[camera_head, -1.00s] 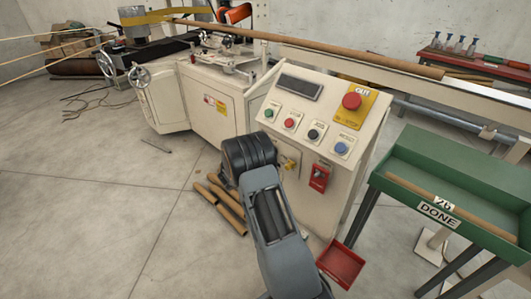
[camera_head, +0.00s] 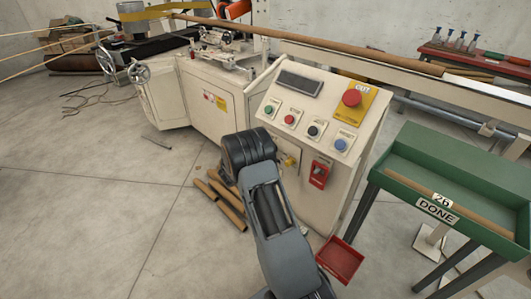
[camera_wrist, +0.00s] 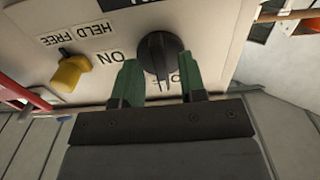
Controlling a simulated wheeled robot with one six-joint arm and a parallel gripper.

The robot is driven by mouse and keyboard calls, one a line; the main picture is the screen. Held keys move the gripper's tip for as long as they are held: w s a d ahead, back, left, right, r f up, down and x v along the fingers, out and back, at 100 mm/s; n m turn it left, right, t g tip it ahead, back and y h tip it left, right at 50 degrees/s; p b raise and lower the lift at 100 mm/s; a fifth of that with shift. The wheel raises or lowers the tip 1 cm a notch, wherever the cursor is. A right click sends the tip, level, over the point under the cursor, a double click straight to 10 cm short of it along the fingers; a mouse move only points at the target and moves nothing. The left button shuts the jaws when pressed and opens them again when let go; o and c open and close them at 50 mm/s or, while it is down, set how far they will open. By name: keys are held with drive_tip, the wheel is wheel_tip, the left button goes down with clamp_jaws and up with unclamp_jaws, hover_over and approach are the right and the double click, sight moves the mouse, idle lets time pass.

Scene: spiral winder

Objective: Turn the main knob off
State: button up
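The main knob (camera_wrist: 160,56) is round and black with a raised grip, on the cream panel in the upper middle of the wrist view. An ON label (camera_wrist: 110,58) is to its left. An OFF label (camera_wrist: 178,80) is just below it, partly hidden by a finger. The labels appear upside down. My gripper (camera_wrist: 160,82) is open, its two green fingers apart at the knob's lower edge, one towards each side. I cannot tell whether they touch it. In the head view my arm hides the knob and fingertips in front of the machine's cabinet (camera_head: 327,207).
A yellow HELD/FREE switch (camera_wrist: 71,72) sits left of the knob in the wrist view. In the head view, a red box (camera_head: 319,175), several push buttons and a red stop button (camera_head: 352,97) are on the cabinet. A red tray (camera_head: 340,258) and green table (camera_head: 408,187) stand to the right.

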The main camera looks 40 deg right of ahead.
drive_tip(key=shift+a, duration=0.1)
drive_tip(key=s+a, duration=0.2)
drive_tip(key=a, duration=1.1)
drive_tip(key=shift+s+a, duration=0.2)
